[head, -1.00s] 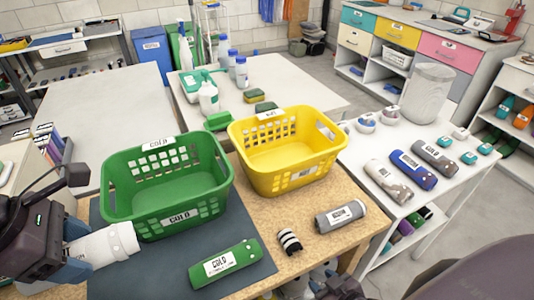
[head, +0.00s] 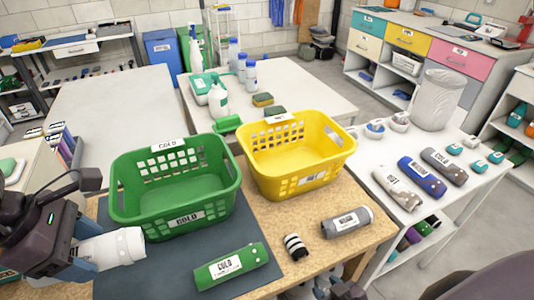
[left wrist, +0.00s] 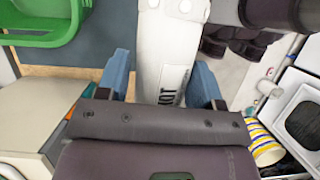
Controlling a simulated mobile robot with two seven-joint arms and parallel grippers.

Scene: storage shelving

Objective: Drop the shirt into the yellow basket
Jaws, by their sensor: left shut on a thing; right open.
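The yellow basket (head: 296,171) stands on the wooden table right of the green basket (head: 175,209) and touches or nearly touches it. Its inside looks empty. My left gripper (head: 78,250) is shut on a white rolled shirt (head: 118,246), left of and below the green basket in the head view. In the left wrist view the shirt (left wrist: 165,45) lies between the blue fingers of my left gripper (left wrist: 163,78), and part of its label shows. The yellow basket is not in the left wrist view.
A green roll (head: 231,267) lies on the dark mat (head: 150,280). A striped roll (head: 296,246) and a grey roll (head: 347,221) lie on the wood before the yellow basket. The white shelf (head: 455,205) at right holds several rolls. The green basket stands between the shirt and the yellow basket.

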